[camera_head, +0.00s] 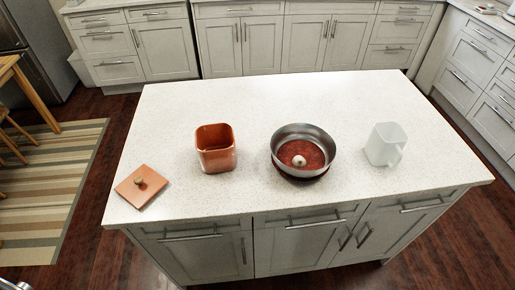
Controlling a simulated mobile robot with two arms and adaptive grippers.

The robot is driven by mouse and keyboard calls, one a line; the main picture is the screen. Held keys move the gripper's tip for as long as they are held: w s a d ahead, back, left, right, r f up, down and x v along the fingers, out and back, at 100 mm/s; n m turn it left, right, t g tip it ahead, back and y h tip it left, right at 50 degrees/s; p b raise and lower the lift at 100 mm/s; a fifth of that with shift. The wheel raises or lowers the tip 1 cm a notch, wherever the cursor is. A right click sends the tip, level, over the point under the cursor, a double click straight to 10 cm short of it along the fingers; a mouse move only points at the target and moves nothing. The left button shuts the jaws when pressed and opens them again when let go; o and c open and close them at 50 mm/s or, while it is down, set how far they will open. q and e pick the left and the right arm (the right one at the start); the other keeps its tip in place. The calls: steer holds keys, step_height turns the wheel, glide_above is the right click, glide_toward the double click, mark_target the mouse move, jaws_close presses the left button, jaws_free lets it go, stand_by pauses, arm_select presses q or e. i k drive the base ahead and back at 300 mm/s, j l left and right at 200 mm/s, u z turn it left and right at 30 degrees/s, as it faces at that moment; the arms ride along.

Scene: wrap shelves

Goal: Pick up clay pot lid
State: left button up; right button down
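Neither of my grippers can be made out. A small shiny dark and silver piece shows at the bottom left corner, but I cannot tell what it is.
A round metal pan (304,133) with a dark red inside and a pale knob-like thing in it stands right of the pot. A white mug (385,145) is farther right. The counter (250,100) is clear behind them. A striped rug (50,190) lies left.

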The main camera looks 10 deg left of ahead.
mark_target(141, 186)
steer(key=u, duration=1.45)
